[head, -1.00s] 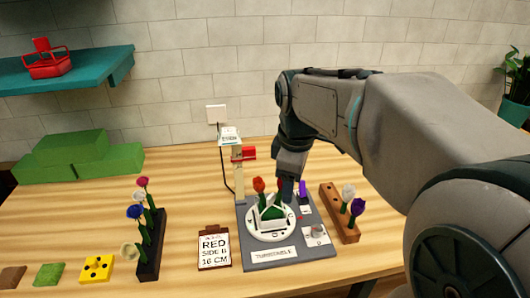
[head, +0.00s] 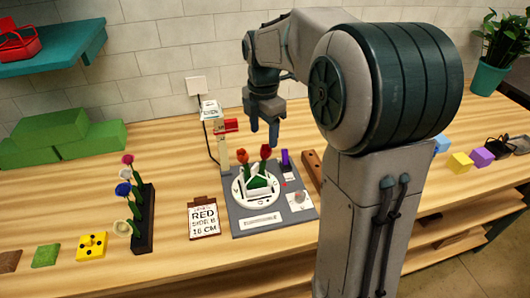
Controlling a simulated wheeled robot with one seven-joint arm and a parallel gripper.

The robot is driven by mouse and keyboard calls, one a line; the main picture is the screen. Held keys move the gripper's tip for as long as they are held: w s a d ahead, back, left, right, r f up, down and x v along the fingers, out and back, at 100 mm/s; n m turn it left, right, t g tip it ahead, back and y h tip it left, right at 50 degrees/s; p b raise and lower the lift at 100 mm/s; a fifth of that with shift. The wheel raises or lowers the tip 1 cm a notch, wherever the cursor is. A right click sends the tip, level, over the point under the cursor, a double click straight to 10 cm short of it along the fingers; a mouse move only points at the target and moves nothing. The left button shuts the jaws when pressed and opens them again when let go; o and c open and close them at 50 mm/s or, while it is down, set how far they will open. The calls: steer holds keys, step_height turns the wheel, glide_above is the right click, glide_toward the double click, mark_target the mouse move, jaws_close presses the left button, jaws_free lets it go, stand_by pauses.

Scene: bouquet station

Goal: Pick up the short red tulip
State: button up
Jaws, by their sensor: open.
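Two red tulips stand in a white holder with green leaves on the white turntable (head: 241,196). The left red tulip (head: 242,153) and the right red tulip (head: 265,151) have heads at nearly the same height in the picture, so I cannot tell which is the short one. My gripper (head: 263,133) points down above and behind the tulips, close to the right one in the picture. Its fingers are apart with nothing between them. Most of the stems are hidden by the holder and leaves.
A post with a red part (head: 226,125) stands behind the turntable's grey base (head: 262,225). A card (head: 203,217) reads "RED SIDE B 16 CM". Coloured blocks (head: 460,161) sit right.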

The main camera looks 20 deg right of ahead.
mark_target(266, 144)
steer(key=shift+d+f+p, duration=0.15)
steer(key=shift+f+p, duration=0.2)
steer(key=shift+f, duration=1.3)
steer(key=shift+d+f+p, duration=0.1)
steer(key=shift+f+p, duration=0.2)
steer(key=shift+f, duration=1.35)
steer(key=c, duration=0.8)
